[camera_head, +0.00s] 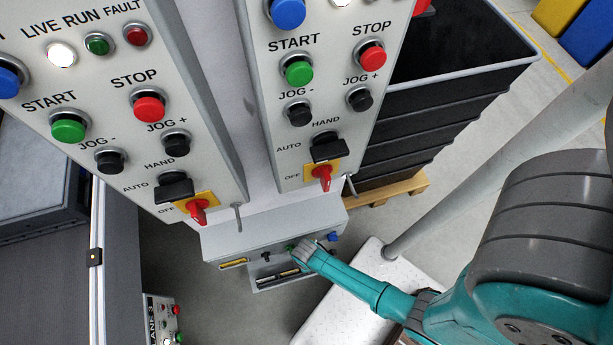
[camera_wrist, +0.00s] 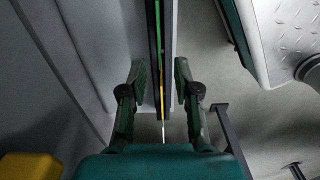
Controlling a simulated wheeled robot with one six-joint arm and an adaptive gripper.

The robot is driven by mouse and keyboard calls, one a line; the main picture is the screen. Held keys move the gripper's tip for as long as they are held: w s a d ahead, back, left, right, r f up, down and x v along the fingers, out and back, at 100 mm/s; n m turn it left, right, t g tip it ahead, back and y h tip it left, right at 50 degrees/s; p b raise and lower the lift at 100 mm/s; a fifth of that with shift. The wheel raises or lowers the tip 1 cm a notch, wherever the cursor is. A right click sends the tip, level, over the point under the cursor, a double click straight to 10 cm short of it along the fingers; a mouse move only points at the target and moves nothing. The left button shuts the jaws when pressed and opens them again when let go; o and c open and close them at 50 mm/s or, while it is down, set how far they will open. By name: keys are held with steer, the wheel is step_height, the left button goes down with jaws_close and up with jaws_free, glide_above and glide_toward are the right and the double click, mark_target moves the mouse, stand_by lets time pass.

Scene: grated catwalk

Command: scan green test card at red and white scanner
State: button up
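My gripper (camera_wrist: 159,78) is open in the wrist view, with one finger on each side of a dark narrow slotted strip. A thin green edge (camera_wrist: 158,28) shows in that strip beyond the fingertips, perhaps the green test card seen edge-on. Neither finger visibly touches it. In the head view my arm reaches down to a grey box (camera_head: 222,246) below the panels, and its end hides part of the box front. I cannot pick out a red and white scanner in either view.
Two grey control panels (camera_head: 297,171) with buttons and red rotary switches stand close above the box. A yellow-edged slot (camera_head: 233,263) is on the box. A black crate (camera_head: 430,110) on a wooden pallet and a white plate with a pole (camera_head: 440,215) stand right.

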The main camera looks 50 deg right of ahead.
step_height(320, 180, up, 9)
steer(key=shift+r, duration=0.15)
steer(key=shift+s, duration=0.1)
